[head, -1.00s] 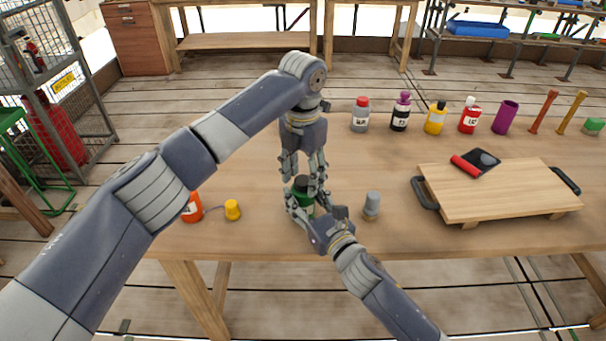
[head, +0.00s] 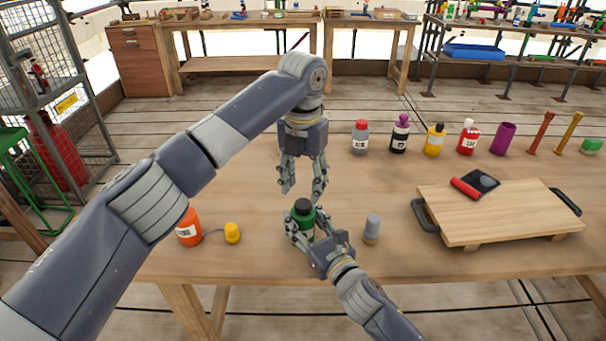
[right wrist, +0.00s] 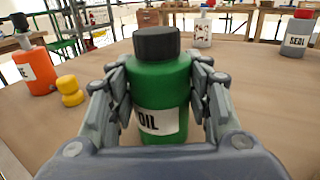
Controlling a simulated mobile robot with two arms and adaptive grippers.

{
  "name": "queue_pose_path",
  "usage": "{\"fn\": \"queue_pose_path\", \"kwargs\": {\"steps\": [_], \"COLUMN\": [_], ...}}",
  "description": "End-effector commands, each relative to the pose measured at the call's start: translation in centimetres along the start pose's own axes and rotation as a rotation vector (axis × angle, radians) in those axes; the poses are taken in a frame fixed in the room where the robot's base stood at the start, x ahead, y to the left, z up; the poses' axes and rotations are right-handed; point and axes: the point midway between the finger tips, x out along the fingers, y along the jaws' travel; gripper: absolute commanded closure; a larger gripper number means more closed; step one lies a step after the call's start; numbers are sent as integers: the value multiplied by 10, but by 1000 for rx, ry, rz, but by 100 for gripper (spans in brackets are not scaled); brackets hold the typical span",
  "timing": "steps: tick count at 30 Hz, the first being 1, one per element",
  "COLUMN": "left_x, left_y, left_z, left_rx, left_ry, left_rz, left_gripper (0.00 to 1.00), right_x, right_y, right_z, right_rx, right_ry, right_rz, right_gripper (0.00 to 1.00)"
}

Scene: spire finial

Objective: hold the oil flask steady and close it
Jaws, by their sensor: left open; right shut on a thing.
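The green oil flask (head: 303,219) stands upright on the table, with a black cap (head: 302,205) sitting on its neck. In the right wrist view the flask (right wrist: 160,85) fills the middle, its label partly readable as "OIL", and the black cap (right wrist: 157,42) looks level on top. My right gripper (head: 306,234) is shut on the flask's body, one finger on each side. My left gripper (head: 304,194) is open, pointing down, just above the cap, with its fingers apart. It holds nothing. Whether the cap is fully tight cannot be told.
A wooden board (head: 500,203) is farther right. Several bottles, including a grey one (head: 360,138), line the back.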

Motion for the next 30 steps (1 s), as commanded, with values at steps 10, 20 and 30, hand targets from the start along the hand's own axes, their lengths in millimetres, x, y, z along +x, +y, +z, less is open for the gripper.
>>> {"fn": "queue_pose_path", "kwargs": {"steps": [10,20,30], "left_x": [-5,-9,-14], "left_y": [0,0,0], "left_z": [0,0,0], "left_rx": [-645,-1270,-1912], "left_ry": [0,0,0], "left_rz": [0,2,2], "left_gripper": [52,52,52], "right_x": [0,0,0], "right_y": [0,0,0], "right_z": [0,0,0], "right_rx": [0,0,0], "right_ry": [1,1,0], "right_rz": [0,0,0], "right_gripper": [100,100,100]}}
